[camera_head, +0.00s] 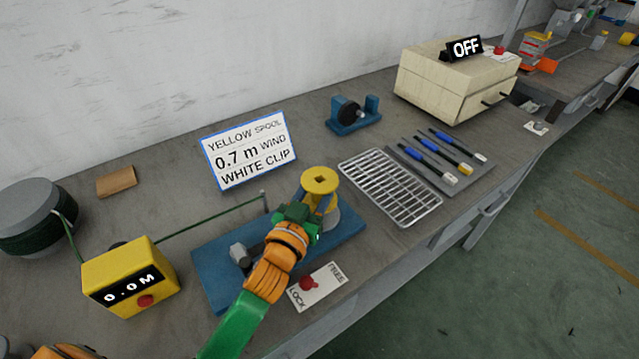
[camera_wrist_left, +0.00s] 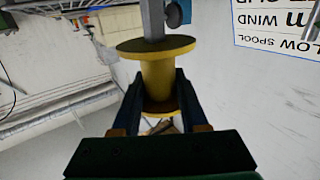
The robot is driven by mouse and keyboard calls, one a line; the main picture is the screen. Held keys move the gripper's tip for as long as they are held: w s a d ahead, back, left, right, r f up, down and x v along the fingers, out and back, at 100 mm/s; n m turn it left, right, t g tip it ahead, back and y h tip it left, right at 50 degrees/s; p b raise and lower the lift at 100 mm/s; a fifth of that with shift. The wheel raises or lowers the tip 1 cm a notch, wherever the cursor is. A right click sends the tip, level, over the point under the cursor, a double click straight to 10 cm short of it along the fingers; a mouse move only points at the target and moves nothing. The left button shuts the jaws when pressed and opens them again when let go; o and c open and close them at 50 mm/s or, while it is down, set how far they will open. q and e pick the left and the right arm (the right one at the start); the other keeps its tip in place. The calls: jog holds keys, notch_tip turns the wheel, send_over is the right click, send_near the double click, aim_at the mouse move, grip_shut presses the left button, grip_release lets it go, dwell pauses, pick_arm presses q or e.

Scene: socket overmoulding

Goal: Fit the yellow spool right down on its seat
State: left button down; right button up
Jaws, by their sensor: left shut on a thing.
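The yellow spool (camera_head: 320,181) is upright above the blue base (camera_head: 215,270), with a square hole in its top flange. My left gripper (camera_head: 307,208) is shut on the spool's barrel, one finger on each side. The left wrist view, upside down, shows the spool (camera_wrist_left: 157,46) between the fingers (camera_wrist_left: 155,88). There a grey square post (camera_wrist_left: 153,18) meets the spool's lower flange; how far it enters is hidden. My right gripper is not in view.
A yellow meter (camera_head: 130,275) reads 0.0 M; green wire runs from a reel (camera_head: 38,215) past it to the base. A sign (camera_head: 249,150), wire rack (camera_head: 391,187), tool tray (camera_head: 440,160), blue stand (camera_head: 353,116) and beige machine marked OFF (camera_head: 455,80) stand around. A LOCK/FREE plate (camera_head: 318,286) lies in front.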

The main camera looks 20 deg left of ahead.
pick_arm(q)
jog(key=shift+f, duration=0.3)
jog(key=shift+c, duration=1.8)
grip_release()
jog(key=shift+s+a+b, duration=0.15)
jog(key=shift+s+b, duration=0.15)
jog(key=shift+s, duration=1.5)
jog(key=shift+s+a+b, duration=0.15)
jog(key=shift+s+b, duration=0.15)
jog(key=shift+s, duration=1.45)
